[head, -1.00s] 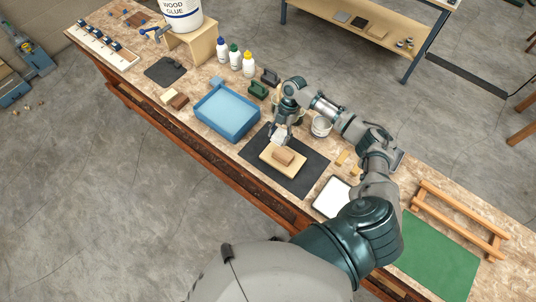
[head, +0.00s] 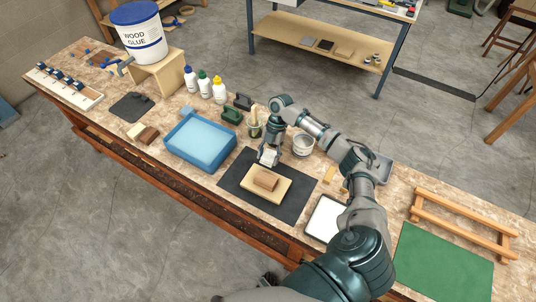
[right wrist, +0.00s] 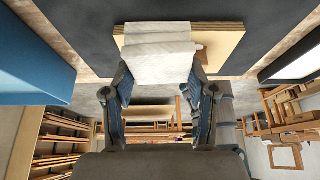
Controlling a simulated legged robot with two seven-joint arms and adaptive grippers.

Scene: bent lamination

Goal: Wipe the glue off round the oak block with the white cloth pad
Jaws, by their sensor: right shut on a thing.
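The oak block (head: 265,181) is a brown block on a pale wooden board (head: 279,191), which lies on a black mat (head: 233,184). My right gripper (head: 268,159) is at the far side of the block, shut on the white cloth pad (head: 268,157). In the right wrist view the pad (right wrist: 160,48) spans the space between the fingers and covers much of the board (right wrist: 218,40). A brown corner of the block shows at the pad's right edge. I cannot tell whether the pad touches the board. No glue can be made out. My left gripper is not in view.
A blue tray (head: 198,160) stands left of the mat. A metal cup (head: 303,145) and a jar (head: 254,130) stand behind it. A white-faced tray (head: 323,218) lies to the right, and a green mat (head: 442,262) farther right. Several glue bottles (head: 204,88) stand at the back.

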